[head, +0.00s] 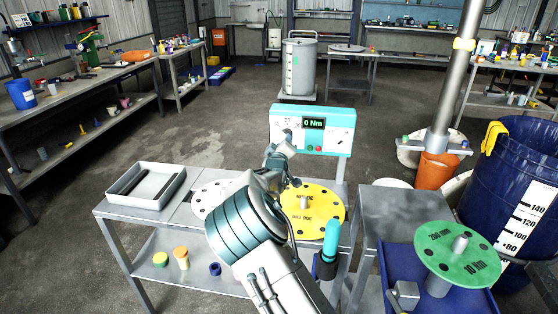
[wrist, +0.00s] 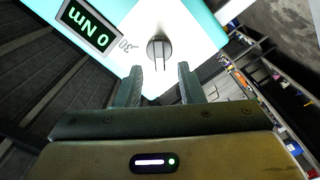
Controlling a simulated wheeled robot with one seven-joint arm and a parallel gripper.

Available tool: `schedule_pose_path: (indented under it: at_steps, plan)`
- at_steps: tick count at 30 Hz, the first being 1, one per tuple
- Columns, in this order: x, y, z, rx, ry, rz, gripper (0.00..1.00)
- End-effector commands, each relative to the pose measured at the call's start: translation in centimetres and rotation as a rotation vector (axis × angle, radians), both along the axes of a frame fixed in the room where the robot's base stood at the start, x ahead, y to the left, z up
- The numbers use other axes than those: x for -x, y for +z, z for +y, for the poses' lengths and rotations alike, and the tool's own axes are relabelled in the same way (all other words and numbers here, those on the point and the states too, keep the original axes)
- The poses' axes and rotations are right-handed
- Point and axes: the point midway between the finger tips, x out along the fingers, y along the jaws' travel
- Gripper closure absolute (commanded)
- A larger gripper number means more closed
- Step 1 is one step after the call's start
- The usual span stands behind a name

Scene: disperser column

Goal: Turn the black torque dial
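The torque dial (wrist: 160,48) is a dark grey round knob with a raised bar, on the white face of a teal-edged panel (head: 335,112). The panel's display (head: 314,123) reads 0 Nm; it also shows in the wrist view (wrist: 88,25), turned nearly upside down. My gripper (wrist: 158,78) is open, with one finger on either side below the dial in the wrist view. The fingers look empty and a little short of the knob.
Red and green buttons (head: 315,148) sit below the display. A yellow disc (head: 325,215) and a white disc (head: 207,195) lie on the grey bench under my arm. A grey tray (head: 172,172) is at left. A blue drum (head: 520,160) stands at right.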

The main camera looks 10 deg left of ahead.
Motion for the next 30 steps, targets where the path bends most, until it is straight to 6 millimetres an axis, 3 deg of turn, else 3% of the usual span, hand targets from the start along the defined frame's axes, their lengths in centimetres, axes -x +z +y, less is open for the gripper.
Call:
schedule_pose_path:
  at_steps: [15,21,30]
  plan:
    - [8.3,-0.1,0.4,0.000,0.002,0.001,0.65]
    - [9.4,-0.1,0.3,0.001,0.001,0.001,0.65]
    - [9.5,-0.1,0.3,0.001,0.001,0.001,0.65]
